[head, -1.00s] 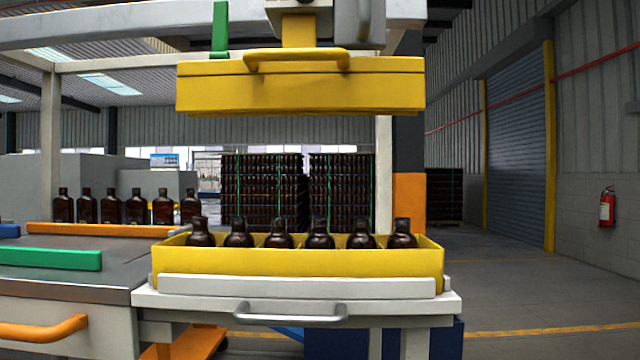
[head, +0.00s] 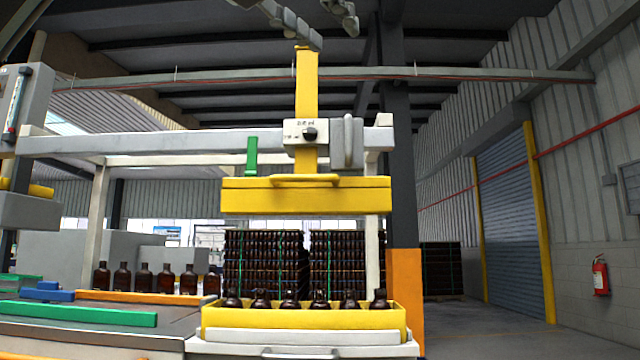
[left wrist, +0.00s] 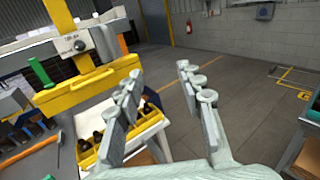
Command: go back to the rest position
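My left gripper (head: 335,37) shows at the top edge of the head view, its grey fingers hanging in from above. In the left wrist view my left gripper (left wrist: 160,72) is open, with its two fingers wide apart and nothing between them. My right gripper is in neither current view. A yellow crate (head: 305,318) holds a row of amber bottles (head: 291,300). The yellow crate (left wrist: 88,160) also shows in the left wrist view, left of the fingers.
A yellow press head (head: 305,197) hangs above the crate. More amber bottles (head: 145,279) stand in a row at left. A green bar (head: 80,313) lies on the left table. A fire extinguisher (head: 600,275) hangs on the right wall. The floor at right is clear.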

